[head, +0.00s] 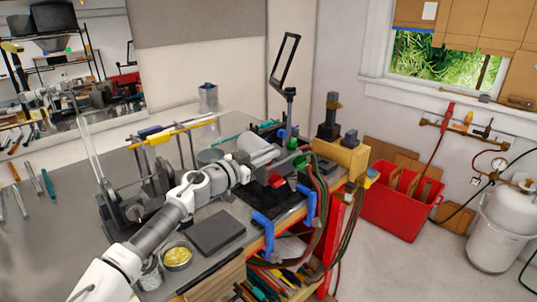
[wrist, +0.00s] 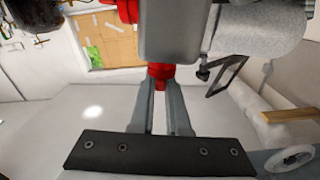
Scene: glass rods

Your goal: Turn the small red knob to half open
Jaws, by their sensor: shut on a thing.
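The small red knob (wrist: 160,72) sits under a grey body (wrist: 172,35) in the wrist view. My gripper (wrist: 161,88) reaches up to it, and its two narrow grey fingers are shut on the knob at their tips. The fingertips hide part of the knob, and I cannot read how far it is turned. In the head view, my arm reaches over the bench to the torch equipment, and the gripper's contact with the knob is too small to make out there.
A green knob (head: 293,144) and hoses stand close to the right of my arm's end. Blue clamps (head: 263,224) line the bench edge. A dark block (head: 216,232) and a bowl of yellow bits (head: 177,256) lie below my arm. A red bin (head: 386,213) stands on the floor.

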